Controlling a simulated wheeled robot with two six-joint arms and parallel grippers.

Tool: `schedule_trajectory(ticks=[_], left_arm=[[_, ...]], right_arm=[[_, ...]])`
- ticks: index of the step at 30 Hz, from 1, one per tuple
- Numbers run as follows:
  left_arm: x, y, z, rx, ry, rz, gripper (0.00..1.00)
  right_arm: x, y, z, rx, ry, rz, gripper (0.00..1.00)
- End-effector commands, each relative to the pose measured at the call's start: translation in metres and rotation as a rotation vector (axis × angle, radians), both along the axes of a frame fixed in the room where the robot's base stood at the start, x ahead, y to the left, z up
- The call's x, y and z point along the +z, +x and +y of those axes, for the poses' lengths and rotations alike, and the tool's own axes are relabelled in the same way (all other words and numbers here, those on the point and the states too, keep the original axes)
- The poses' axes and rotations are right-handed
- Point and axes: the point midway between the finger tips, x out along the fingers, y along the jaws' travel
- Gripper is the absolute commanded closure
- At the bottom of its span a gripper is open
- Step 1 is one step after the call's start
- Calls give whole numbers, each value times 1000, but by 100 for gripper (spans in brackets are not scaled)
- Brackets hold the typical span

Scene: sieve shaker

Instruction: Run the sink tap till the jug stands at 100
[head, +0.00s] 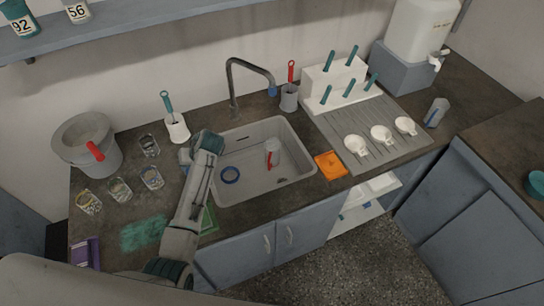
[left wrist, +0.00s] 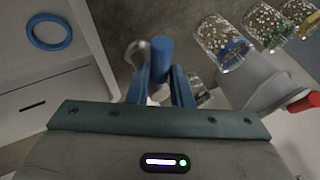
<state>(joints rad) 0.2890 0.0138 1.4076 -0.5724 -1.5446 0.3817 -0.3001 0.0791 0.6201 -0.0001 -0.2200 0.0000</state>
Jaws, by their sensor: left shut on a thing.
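The jug (head: 272,150), pale with a red handle, stands in the grey sink (head: 254,193), below the spout of the tap (head: 232,92). The tap's curved grey neck ends in a blue tip. Its water level and marks are too small to read, and I see no clear stream. My left gripper (head: 187,156) is at the counter by the sink's left edge. My right gripper is out of view.
Several glass jars (head: 151,177) and a grey bucket (head: 92,150) stand left of my arm. An orange sponge-like block (head: 330,165) lies right of the sink, beside a draining board (head: 400,151) with cups.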

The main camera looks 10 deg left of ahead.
Motion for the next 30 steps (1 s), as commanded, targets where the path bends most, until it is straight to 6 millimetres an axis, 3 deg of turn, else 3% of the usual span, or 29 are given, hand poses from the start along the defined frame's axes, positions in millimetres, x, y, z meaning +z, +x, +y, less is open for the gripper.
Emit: schedule_trajectory(ticks=[10, 11, 14, 15, 25, 30], left_arm=[[1, 0, 1, 0, 4, 0, 100], [1, 0, 1, 0, 5, 0, 77], [1, 0, 1, 1, 3, 0, 57], [1, 0, 1, 1, 3, 0, 55], [3, 0, -2, 0, 0, -1, 55], [21, -3, -17, 1, -2, -4, 55]], right_arm=[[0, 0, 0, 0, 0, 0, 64], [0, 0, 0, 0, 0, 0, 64], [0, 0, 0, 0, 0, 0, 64], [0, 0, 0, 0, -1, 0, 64], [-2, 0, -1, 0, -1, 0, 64], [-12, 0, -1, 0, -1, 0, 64]])
